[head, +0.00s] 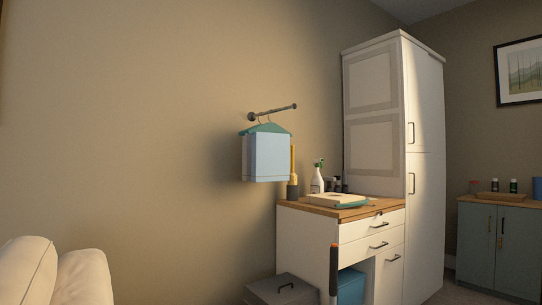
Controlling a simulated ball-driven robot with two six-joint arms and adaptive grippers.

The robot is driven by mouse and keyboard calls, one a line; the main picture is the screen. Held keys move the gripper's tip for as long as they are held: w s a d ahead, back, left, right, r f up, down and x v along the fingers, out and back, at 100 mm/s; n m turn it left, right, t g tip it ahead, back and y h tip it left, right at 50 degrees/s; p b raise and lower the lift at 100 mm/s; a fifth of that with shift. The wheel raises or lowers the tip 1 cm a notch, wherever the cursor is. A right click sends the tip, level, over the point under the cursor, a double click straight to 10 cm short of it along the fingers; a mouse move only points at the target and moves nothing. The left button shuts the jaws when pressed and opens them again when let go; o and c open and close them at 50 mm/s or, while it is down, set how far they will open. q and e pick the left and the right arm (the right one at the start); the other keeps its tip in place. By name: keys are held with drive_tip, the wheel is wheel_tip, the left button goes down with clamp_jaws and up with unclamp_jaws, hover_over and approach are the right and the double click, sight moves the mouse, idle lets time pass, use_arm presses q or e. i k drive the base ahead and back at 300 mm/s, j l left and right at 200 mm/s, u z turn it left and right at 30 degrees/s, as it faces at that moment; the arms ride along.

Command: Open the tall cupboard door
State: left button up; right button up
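The tall cupboard (373,112) is white and stands in the corner at the right of the head view. Its side with two recessed panels faces me; its door front is seen at a slant on the right. The front has an upper door (426,98) and a lower door (428,225), each with a dark upright handle: the upper handle (411,133) and the lower handle (411,183). Both doors look shut. The foot of the cupboard is partly hidden by the counter unit. Neither of my grippers is in view.
A white counter unit with a wooden top (318,209) stands before the cupboard, holding a spray bottle (317,181). A lidded grey box (281,289) and an upright dark handle (333,272) are in front. A grey-green cabinet (480,240) stands right; pale seating (82,277) lower left.

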sight(418, 167)
drive_tip(key=z, duration=1)
drive_tip(key=i+z, duration=0.35)
drive_tip(key=i, duration=3.9)
drive_tip(key=i+u, duration=0.45)
drive_tip(key=i+l+u, duration=0.25)
drive_tip(key=u, duration=0.2)
drive_tip(key=i+l+u, duration=0.3)
drive_tip(key=u, duration=0.15)
